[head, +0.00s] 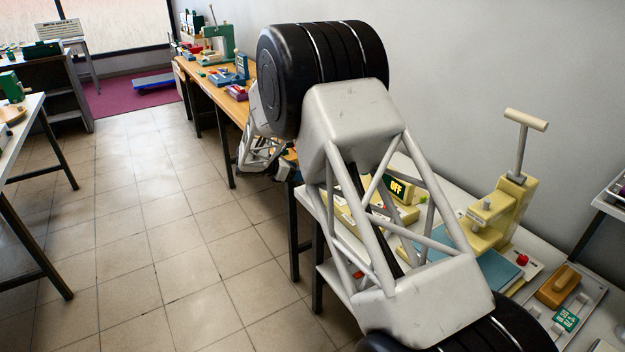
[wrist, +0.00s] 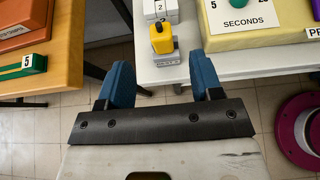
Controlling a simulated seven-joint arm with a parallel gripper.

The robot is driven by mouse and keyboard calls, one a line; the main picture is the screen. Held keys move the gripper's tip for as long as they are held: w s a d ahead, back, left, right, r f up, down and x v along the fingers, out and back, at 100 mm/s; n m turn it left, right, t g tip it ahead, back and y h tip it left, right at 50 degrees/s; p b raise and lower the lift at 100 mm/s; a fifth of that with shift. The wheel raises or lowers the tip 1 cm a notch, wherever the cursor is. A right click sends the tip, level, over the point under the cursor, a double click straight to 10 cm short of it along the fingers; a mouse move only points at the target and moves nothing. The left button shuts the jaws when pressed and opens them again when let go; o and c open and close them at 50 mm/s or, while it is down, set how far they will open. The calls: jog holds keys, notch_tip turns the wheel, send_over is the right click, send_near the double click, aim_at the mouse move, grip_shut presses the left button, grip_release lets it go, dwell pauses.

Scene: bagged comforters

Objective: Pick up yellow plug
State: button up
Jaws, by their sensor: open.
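The yellow plug (wrist: 162,38) shows in the wrist view at the top middle. In the head view my arm covers this area and I cannot make out the plug.
A cream box with a "SECONDS" label (wrist: 237,38) stands on the white table, right of the plug. A wooden table (wrist: 68,54) is at left, with a gap between the tables. A magenta round object (wrist: 290,128) is at right. In the head view, a cream press (head: 505,205) stands on the white table.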

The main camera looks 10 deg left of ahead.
jog(key=shift+x, duration=0.9)
jog(key=shift+x, duration=2.6)
jog(key=c, duration=1)
